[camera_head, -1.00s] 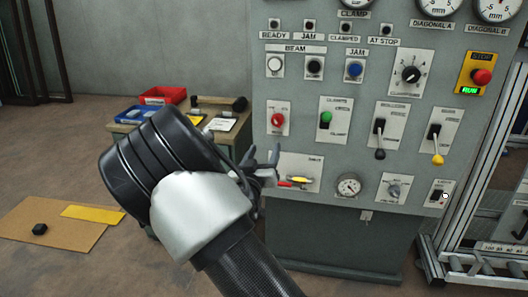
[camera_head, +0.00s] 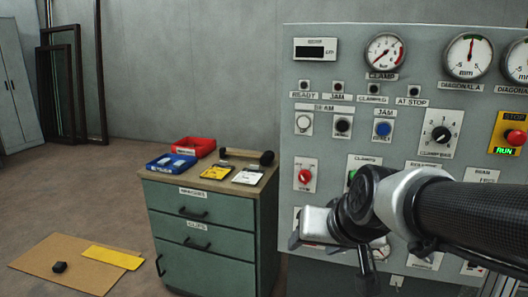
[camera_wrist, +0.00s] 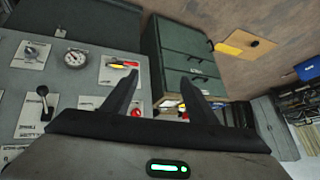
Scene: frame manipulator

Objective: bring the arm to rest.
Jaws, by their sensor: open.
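My gripper (camera_wrist: 159,77) is open in the wrist view, with two dark fingers spread apart and nothing between them. In the head view my arm (camera_head: 470,212) comes in from the right edge and bends in front of the lower part of the grey control panel (camera_head: 300,90). It covers several of the lower controls. My fingers cannot be made out clearly there. The wrist view looks at the panel and the green cabinet (camera_wrist: 183,45) tilted on its side.
The green drawer cabinet (camera_head: 205,240) stands left of the panel. A red bin (camera_head: 195,146), a blue bin (camera_head: 170,162) and small items are on its top. Cardboard (camera_head: 60,280) with a yellow sheet (camera_head: 113,257) lies on the floor.

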